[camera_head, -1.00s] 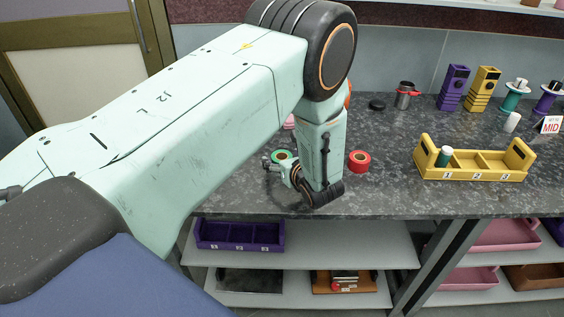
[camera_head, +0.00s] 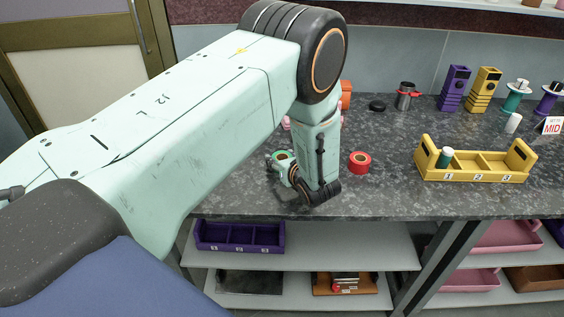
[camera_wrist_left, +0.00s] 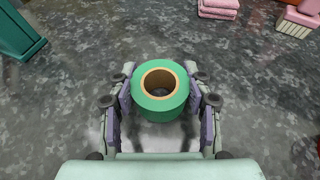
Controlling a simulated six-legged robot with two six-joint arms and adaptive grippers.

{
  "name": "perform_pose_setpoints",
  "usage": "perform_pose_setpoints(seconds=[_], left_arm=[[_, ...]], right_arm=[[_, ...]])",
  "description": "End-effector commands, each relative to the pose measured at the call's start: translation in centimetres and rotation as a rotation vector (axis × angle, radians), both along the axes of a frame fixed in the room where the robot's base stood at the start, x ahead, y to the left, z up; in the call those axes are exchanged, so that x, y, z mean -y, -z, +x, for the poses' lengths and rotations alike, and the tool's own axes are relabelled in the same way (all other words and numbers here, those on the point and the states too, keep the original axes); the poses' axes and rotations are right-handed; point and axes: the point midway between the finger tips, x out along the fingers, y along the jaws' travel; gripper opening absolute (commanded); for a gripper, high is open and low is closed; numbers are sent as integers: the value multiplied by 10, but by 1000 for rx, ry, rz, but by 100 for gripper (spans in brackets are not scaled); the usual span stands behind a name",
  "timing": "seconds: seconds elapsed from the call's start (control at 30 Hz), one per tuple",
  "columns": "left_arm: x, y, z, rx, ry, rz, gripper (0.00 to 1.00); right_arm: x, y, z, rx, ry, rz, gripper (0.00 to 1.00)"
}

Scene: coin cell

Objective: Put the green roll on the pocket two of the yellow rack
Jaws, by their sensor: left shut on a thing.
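The green roll (camera_wrist_left: 160,110) is a ring of green tape with a brown core. In the left wrist view it sits between the fingers of my left gripper (camera_wrist_left: 161,98), which is shut on its sides. In the head view the green roll (camera_head: 281,156) shows partly behind my left gripper (camera_head: 281,169), low at the counter. I cannot tell whether the roll touches the counter. The yellow rack (camera_head: 488,177) stands at the right of the counter, with pockets marked 1, 2 and 3. A green and white cylinder stands in pocket one; pocket two (camera_head: 478,160) looks empty. My right gripper is out of view.
A red roll (camera_head: 359,162) lies on the counter between my left arm and the rack. Purple and yellow towers (camera_head: 454,88), spools (camera_head: 516,97) and a metal cup (camera_head: 404,97) stand behind. A purple rack (camera_head: 238,236) is on the shelf below. Pink blocks lie near the gripper.

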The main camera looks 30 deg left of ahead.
Motion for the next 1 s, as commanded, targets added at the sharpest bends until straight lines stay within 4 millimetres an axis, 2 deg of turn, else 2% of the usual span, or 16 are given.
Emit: perform_pose_setpoints(seconds=[0.03,0.13,0.37,0.8,1.0], left_arm=[[0,0,0,0,0,0,22],[0,0,0,1,0,1,13],[0,-5,1,2,1,1,12],[0,-83,0,4,0,0,12],[0,-99,0,1,0,1,12]], right_arm=[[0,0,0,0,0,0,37],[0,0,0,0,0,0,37],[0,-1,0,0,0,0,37],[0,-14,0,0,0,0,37],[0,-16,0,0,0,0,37]])
